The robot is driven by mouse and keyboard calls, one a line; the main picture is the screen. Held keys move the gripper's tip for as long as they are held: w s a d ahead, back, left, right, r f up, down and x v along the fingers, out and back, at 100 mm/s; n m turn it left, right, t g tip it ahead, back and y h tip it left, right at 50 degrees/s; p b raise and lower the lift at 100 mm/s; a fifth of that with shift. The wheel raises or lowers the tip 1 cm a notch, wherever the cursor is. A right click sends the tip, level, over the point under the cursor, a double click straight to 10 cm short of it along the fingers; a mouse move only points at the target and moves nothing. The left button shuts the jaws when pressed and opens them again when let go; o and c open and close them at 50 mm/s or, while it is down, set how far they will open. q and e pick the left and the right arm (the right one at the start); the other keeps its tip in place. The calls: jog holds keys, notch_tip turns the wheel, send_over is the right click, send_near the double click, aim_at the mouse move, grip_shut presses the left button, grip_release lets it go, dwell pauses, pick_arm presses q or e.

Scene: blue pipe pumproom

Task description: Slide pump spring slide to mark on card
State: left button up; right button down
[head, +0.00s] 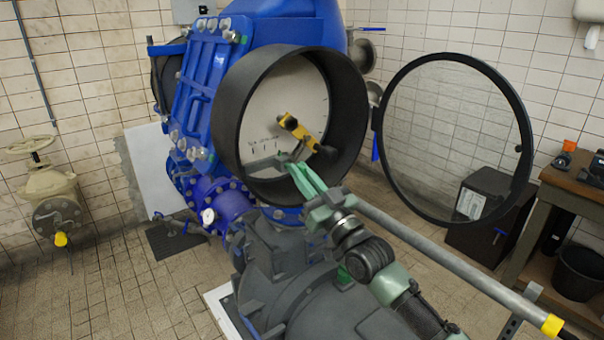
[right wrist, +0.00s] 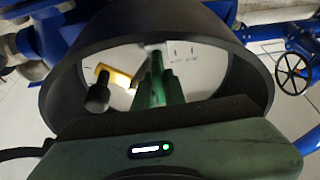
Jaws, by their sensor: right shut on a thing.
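The round black housing (head: 230,125) has its front open, with a pale card (head: 290,95) inside. Small dark marks show low on the card; they also show in the right wrist view. A yellow piece (head: 291,122) with a black knob (head: 326,152) stands out in front of the card; it also shows in the right wrist view (right wrist: 117,77). My right gripper (head: 288,162) reaches into the housing, its green fingers shut on a grey part below the yellow piece, seemingly the slide. The fingers partly hide it. My left gripper is out of view.
The round glass cover (head: 377,130) hangs open to the right of the housing. A grey pipe (head: 440,258) with a yellow band runs below right. A wooden bench (head: 570,195) and a black bin (head: 580,272) stand at right. Blue pump casing lies left of the housing.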

jog(key=shift+s+a+f+p, duration=0.1)
jog(key=shift+s+a+p, duration=0.5)
jog(key=shift+a, duration=0.35)
jog(key=shift+s+a, duration=0.4)
jog(key=c, duration=1.6)
grip_release()
jog(key=shift+d, duration=0.1)
jog(key=shift+o, duration=0.6)
jog(key=shift+w+d, duration=0.15)
jog(key=shift+w, duration=0.05)
jog(key=shift+s, duration=0.1)
jog(key=shift+s+f+b, duration=0.15)
jog(key=shift+b, duration=0.15)
jog(key=b+v, duration=0.2)
jog(key=v, duration=0.5)
jog(key=shift+d, duration=0.2)
